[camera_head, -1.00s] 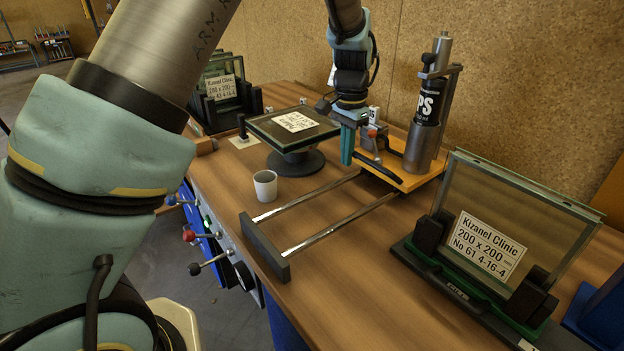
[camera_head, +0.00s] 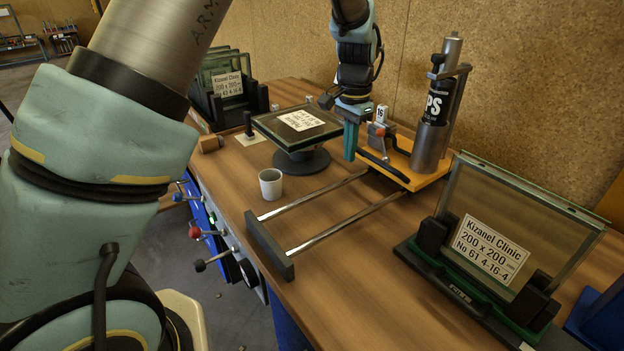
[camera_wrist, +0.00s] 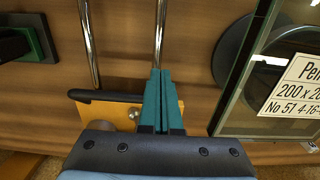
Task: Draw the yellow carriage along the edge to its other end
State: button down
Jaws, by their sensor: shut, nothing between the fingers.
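The yellow carriage (camera_head: 421,181) sits at the far end of two metal rails (camera_head: 352,221). It carries a grey cylinder with a black label (camera_head: 435,112). A black bar (camera_head: 384,169) runs along its near edge; the bar shows in the wrist view too (camera_wrist: 105,96). My gripper (camera_head: 350,152) is shut and empty, its teal fingers pointing down at the carriage's left corner. In the wrist view the fingers (camera_wrist: 157,78) lie at the right end of the bar, partly covering the carriage (camera_wrist: 112,117). I cannot tell whether they touch it.
A black end stop (camera_head: 268,245) closes the rails' near end. A white cup (camera_head: 270,184) stands left of the rails. A glass pane on a round stand (camera_head: 297,128) is to the left, and a racked glass unit (camera_head: 500,235) to the right. The tabletop between the rails is bare.

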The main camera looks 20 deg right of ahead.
notch_tip(320, 180, up, 6)
jog(key=p, duration=0.3)
jog(key=shift+f+p, duration=0.15)
jog(key=shift+p, duration=0.2)
jog(key=w+a+r+n, duration=0.1)
jog(key=a+n, duration=0.4)
jog(key=a, duration=1)
jog(key=w+a+r+n, duration=0.15)
jog(key=a+n, duration=0.35)
jog(key=a, duration=1.1)
jog(key=s+a+f+n+t, duration=0.1)
jog(key=s+a+n, duration=0.3)
jog(key=a, duration=0.5)
jog(key=shift+s+a+t, duration=0.15)
jog(key=shift+s+t, duration=0.15)
jog(key=shift+s, duration=0.55)
